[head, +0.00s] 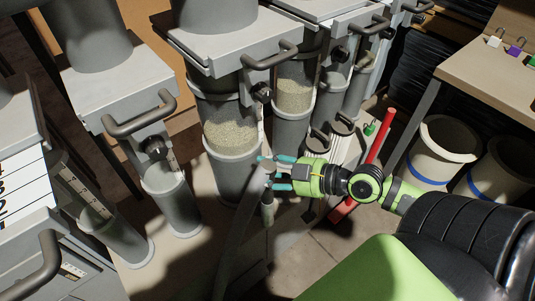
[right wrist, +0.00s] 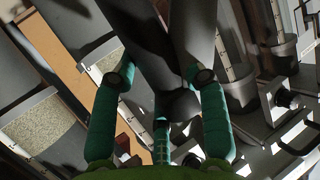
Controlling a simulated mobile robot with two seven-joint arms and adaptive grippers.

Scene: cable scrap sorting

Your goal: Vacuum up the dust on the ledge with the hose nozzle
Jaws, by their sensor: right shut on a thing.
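My right gripper (head: 271,172) is in the middle of the head view, its teal fingers shut around the upper part of the grey hose nozzle (head: 268,208). The grey hose (head: 234,252) runs from there down to the bottom edge of the head view. In the right wrist view the dark nozzle (right wrist: 180,104) sits between the teal fingers. The beige ledge (head: 190,243) runs along the foot of the grey cylinders. I cannot make out dust on it. My left gripper is out of view.
Grey cylinders with windows of granules (head: 232,137) stand close behind my right gripper, under lids with handles (head: 272,56). A red bar (head: 381,135) and a small green padlock (head: 370,128) are to the right. White buckets (head: 443,148) stand beneath a wooden table (head: 490,73).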

